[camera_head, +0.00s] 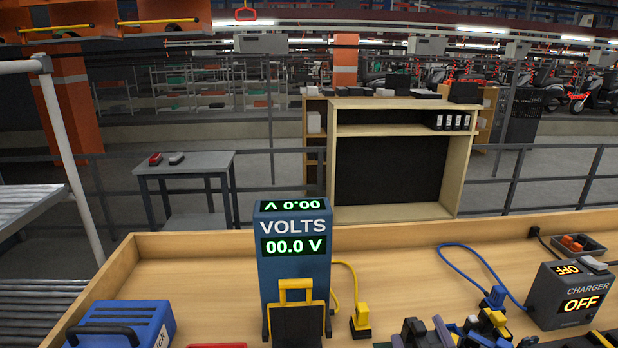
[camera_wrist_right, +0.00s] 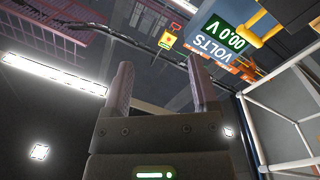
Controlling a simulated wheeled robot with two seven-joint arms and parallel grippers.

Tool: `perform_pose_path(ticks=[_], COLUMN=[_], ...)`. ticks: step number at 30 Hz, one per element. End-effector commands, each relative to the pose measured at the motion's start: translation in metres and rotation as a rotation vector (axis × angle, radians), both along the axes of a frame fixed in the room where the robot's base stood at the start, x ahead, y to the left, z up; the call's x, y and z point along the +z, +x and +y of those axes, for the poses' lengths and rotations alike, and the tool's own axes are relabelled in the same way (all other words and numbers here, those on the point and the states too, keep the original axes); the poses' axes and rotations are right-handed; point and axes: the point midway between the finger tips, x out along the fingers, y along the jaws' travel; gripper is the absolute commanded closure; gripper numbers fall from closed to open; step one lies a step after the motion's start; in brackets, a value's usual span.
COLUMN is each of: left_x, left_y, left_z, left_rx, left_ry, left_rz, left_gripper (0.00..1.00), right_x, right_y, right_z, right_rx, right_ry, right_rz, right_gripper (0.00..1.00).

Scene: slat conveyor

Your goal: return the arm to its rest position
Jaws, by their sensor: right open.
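My right gripper shows in the right wrist view (camera_wrist_right: 158,76), its two dark fingers spread apart with nothing between them. In the head view, dark parts that look like this gripper (camera_head: 424,335) show at the bottom edge, right of the blue volt meter (camera_head: 292,218), and are partly cut off. The meter reads 00.0 V and also shows in the upper right of the right wrist view (camera_wrist_right: 215,46), apart from the fingers. My left gripper is not in view.
On the wooden workbench (camera_head: 190,270) are a blue case (camera_head: 125,318) with a dark handle, a yellow plug (camera_head: 361,318), a blue plug (camera_head: 495,297) and a grey charger (camera_head: 570,296) reading OFF. Several dark and yellow items crowd the bottom right. Bare wood lies left of the meter.

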Motion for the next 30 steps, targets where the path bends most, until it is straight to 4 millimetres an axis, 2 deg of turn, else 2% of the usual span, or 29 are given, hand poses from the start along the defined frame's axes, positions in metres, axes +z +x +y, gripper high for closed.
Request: perform_pose_path(ticks=[1, 3, 6, 9, 14, 15, 18, 23, 26, 27, 29, 30], left_x=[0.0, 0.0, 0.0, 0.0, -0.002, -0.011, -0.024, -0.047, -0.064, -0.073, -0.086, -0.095], left_y=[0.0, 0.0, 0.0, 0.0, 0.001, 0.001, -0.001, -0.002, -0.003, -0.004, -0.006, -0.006], left_z=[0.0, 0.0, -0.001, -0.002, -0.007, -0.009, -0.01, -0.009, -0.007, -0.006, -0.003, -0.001], left_rx=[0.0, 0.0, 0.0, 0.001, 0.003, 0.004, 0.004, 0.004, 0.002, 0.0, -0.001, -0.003], left_ry=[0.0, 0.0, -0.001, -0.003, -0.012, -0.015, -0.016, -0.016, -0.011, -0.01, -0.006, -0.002], left_rz=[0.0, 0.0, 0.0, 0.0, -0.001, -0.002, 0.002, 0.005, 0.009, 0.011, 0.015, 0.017], left_gripper=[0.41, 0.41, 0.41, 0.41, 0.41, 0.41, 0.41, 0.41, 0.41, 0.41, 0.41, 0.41], right_x=[-0.032, -0.071, -0.114, -0.143, -0.171, -0.198, -0.25, -0.341, -0.407, -0.435, -0.479, -0.505], right_y=[-0.015, -0.04, -0.081, -0.124, -0.193, -0.186, -0.182, -0.19, -0.208, -0.22, -0.242, -0.26], right_z=[-0.011, -0.02, -0.021, -0.014, 0.002, 0.001, 0.001, 0.001, -0.003, -0.005, -0.009, -0.012], right_rx=[-0.078, -0.158, -0.224, -0.255, -0.255, -0.259, -0.264, -0.27, -0.276, -0.278, -0.282, -0.284], right_ry=[0.085, 0.176, 0.265, 0.33, 0.398, 0.39, 0.381, 0.365, 0.351, 0.344, 0.333, 0.325], right_rz=[0.173, 0.403, 0.687, 0.94, 1.298, 1.298, 1.318, 1.358, 1.391, 1.406, 1.434, 1.451], right_gripper=[0.25, 0.25, 0.25, 0.25, 0.25, 0.25, 0.25, 0.25, 0.25, 0.25, 0.25, 0.25])
